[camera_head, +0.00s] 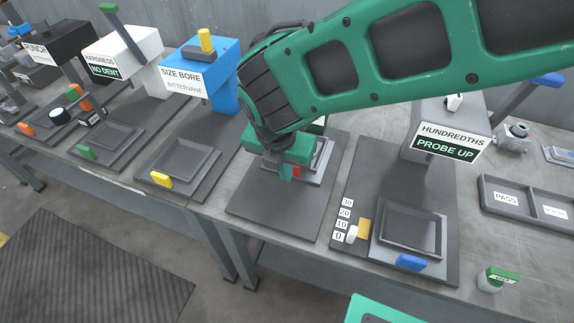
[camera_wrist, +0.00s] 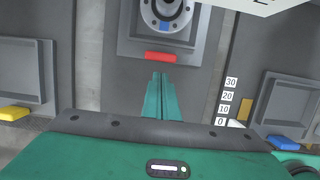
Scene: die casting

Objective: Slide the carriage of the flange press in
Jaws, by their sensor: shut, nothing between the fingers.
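A grey sliding carriage (camera_wrist: 130,42) with a red front handle (camera_wrist: 160,57) is at the station below my arm. A round metal flange (camera_wrist: 148,12) with bolt holes and a blue patch sits on the carriage. My gripper (camera_wrist: 160,76) is shut and empty, its green fingertips just in front of the red handle; I cannot tell whether they touch it. In the head view my gripper (camera_head: 287,172) is low over this station's dark base plate (camera_head: 260,205), beside the red handle (camera_head: 296,171). My arm hides the station's upper part and most of its sign.
To the left stands the blue size bore station (camera_head: 212,95) with a yellow handle (camera_head: 161,179). To the right are the hundredths station (camera_head: 430,150), its blue handle (camera_head: 410,263), and a pass tray (camera_head: 484,197). A green-topped stamp (camera_head: 497,275) stands near the front edge.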

